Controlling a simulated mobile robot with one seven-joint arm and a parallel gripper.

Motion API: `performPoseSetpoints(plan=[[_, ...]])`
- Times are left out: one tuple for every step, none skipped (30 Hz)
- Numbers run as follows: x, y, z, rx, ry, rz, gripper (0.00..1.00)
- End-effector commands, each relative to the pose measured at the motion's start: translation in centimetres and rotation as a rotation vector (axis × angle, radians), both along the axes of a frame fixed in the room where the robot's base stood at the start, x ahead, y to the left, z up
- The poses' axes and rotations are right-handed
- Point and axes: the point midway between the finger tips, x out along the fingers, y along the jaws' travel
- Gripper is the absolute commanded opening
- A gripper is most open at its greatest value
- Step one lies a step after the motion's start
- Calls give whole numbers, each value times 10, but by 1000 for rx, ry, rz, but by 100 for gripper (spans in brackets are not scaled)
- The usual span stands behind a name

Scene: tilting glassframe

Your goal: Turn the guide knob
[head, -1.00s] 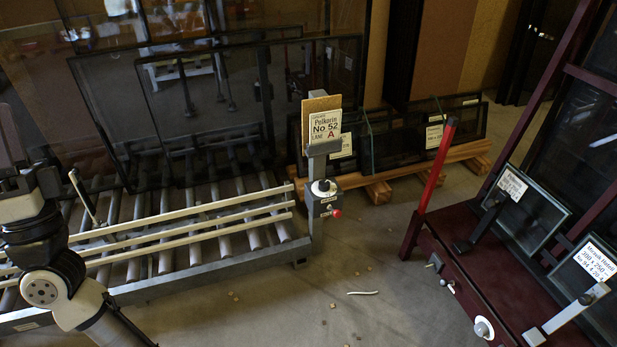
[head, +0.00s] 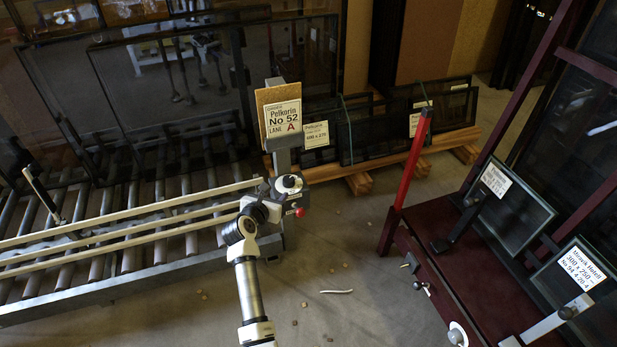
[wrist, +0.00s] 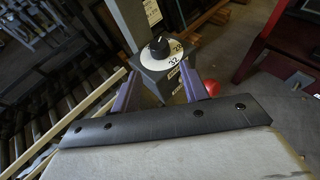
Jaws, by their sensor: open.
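The guide knob (head: 289,182) is a black knob on a white dial, on top of a grey control box on a post at the end of the roller conveyor. In the wrist view the knob (wrist: 159,46) stands just beyond my gripper (wrist: 163,90), whose two purple-grey fingers are apart with nothing between them. The dial around the knob carries numbers, and 32 can be read. In the head view my arm reaches up to the box from below, and my wrist hides part of it; the fingertips cannot be made out there.
A red button (head: 299,212) sticks out of the box's side. A sign (head: 283,118) reading Pelkorin No 52 Lane A stands above it. Pale guide rails (head: 120,226) run along the conveyor at left. A dark red rack (head: 440,262) stands at right; the floor between is mostly clear.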

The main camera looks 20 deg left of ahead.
Motion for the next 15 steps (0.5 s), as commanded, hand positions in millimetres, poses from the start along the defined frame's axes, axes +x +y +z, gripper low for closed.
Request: performPoseSetpoints(plan=[[4, 0, -2, 4, 2, -2, 44], [7, 0, -3, 3, 2, -2, 44], [12, -1, -5, 3, 2, -3, 44], [17, -1, -6, 3, 2, -2, 44], [21, -1, -9, 4, 3, -3, 44], [29, -2, -12, 5, 2, -4, 44], [35, -3, -14, 6, 2, -5, 44], [40, -3, -17, 4, 2, -4, 44], [48, -3, -20, 4, 1, -3, 44], [54, -4, -22, 4, 1, -4, 44], [60, -4, -25, 5, 1, -4, 44], [67, -5, -28, 4, 1, -4, 44], [73, -5, -30, 4, 1, -4, 44], [78, -5, -32, 4, 0, -3, 44], [85, -6, -36, 3, 0, -3, 44]])
